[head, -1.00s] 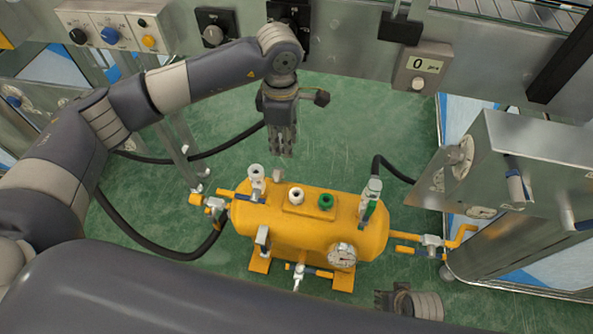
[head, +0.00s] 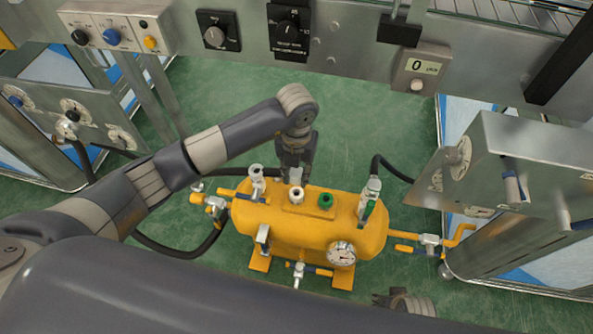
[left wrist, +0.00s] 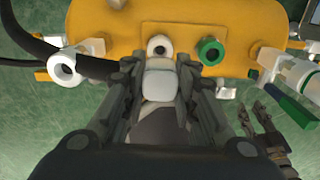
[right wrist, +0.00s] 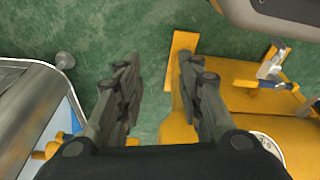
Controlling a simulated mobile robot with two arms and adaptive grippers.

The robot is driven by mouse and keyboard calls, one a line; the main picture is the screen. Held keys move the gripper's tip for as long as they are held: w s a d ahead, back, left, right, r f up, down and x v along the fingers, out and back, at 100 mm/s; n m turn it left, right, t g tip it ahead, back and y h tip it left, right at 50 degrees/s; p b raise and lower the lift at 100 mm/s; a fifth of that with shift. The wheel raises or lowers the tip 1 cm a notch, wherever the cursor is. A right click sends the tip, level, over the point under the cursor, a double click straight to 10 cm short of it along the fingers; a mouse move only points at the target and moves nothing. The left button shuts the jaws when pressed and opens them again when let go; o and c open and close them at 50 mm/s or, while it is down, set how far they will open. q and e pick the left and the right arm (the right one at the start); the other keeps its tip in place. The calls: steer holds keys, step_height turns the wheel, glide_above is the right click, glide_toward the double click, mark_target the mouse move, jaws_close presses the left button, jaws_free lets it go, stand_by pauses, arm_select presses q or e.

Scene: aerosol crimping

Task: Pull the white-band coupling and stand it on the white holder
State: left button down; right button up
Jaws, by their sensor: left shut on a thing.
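My left gripper (head: 295,174) is low over the back of the yellow tank's top. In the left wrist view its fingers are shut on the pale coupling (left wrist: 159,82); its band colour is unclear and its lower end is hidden. A black hose (left wrist: 100,68) runs in from the left towards the fingers. The white holder (head: 297,193), a white-ringed port on the tank, shows just in front of the gripper. In the left wrist view the white holder (left wrist: 160,46) lies just beyond the coupling; I cannot tell whether they touch. My right gripper (right wrist: 160,85) is open and empty.
The yellow tank (head: 285,225) stands on green floor. A green-ringed port (head: 326,200) sits right of the white holder. Valves rise at the tank's left (head: 256,180) and right (head: 371,197). A gauge (head: 342,254) faces front. Metal cabinets stand on both sides.

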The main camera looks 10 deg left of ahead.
arm_select(q)
steer(key=shift+f, duration=0.2)
arm_select(e)
steer(key=shift+s+f, duration=0.15)
steer(key=shift+s, duration=0.05)
